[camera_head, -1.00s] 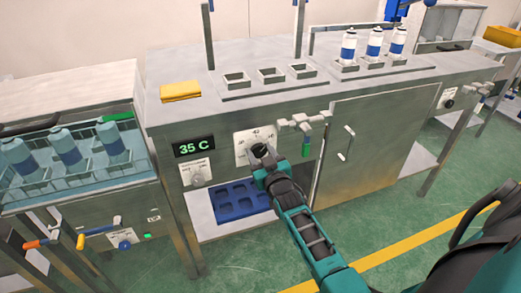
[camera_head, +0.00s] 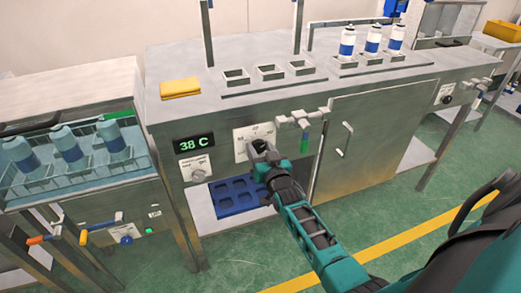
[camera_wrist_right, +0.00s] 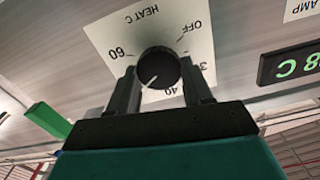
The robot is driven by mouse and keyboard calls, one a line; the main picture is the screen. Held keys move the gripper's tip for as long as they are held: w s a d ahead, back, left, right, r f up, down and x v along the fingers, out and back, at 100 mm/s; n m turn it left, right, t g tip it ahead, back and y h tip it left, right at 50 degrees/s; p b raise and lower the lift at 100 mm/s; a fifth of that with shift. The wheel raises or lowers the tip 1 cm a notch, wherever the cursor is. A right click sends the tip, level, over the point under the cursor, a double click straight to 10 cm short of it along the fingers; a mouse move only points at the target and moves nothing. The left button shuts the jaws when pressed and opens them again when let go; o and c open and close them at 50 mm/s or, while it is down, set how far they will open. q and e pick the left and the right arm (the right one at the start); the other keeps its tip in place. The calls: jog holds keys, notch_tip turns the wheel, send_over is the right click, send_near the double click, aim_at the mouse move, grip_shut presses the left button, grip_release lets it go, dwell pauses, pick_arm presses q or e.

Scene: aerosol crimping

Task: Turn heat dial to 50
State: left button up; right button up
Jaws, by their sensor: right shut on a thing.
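The heat dial (camera_wrist_right: 159,68) is a round black knob on a white plate (camera_wrist_right: 112,32) marked HEAT C, with OFF, 30, 40 and 60 readable. My right gripper (camera_wrist_right: 160,82) is shut on the knob, one finger on each side. The knob's white pointer mark slants to the lower left in the right wrist view, between the 40 and 60 marks; a finger hides the scale there. In the head view, my right gripper (camera_head: 258,150) reaches the dial plate (camera_head: 243,134). The green display (camera_head: 194,143) reads 38 C. My left gripper is not in view.
A valve with a green handle (camera_head: 304,143) sits close right of the dial. A smaller knob (camera_head: 197,175) is below the display. A blue tray (camera_head: 226,200) lies on the shelf under it. A water bath with several cans (camera_head: 68,145) stands at left.

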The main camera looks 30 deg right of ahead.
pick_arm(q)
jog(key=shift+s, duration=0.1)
pick_arm(e)
jog(key=o, duration=1)
jog(key=shift+o, duration=0.2)
jog(key=shift+s, duration=0.1)
pick_arm(q)
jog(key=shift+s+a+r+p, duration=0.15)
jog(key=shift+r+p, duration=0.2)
jog(key=shift+p, duration=0.35)
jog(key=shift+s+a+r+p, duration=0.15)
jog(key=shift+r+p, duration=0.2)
jog(key=shift+p, duration=0.35)
pick_arm(e)
jog(key=v, duration=1.2)
jog(key=shift+s+a, duration=0.2)
jog(key=shift+s, duration=0.15)
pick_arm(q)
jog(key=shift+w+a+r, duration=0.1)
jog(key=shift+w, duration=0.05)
